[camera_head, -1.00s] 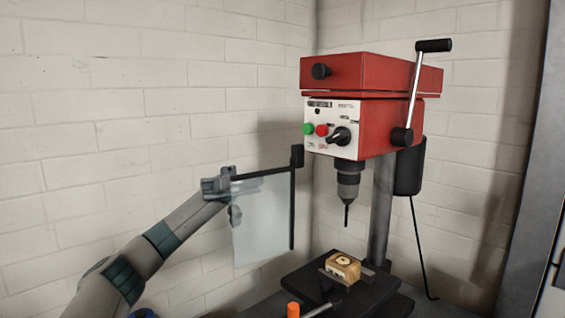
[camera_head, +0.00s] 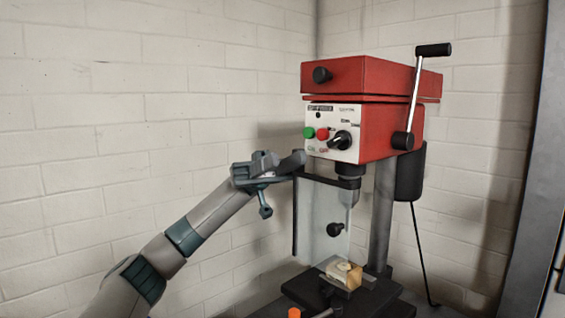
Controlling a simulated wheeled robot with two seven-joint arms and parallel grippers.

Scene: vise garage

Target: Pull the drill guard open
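The drill guard (camera_head: 318,222) is a clear panel with a dark top bar and a dark upright on its left. It stands in front of the drill's spindle, and a black knob (camera_head: 336,229) sits on its face. My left gripper (camera_head: 292,163) is at the guard's upper left corner, by the dark upright. I cannot tell whether it touches the guard or how far its fingers are apart. My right gripper is not in view.
The feed lever (camera_head: 414,95) sticks up at the right. A brick wall (camera_head: 130,110) closes the back. An orange knob (camera_head: 294,313) shows at the bottom.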

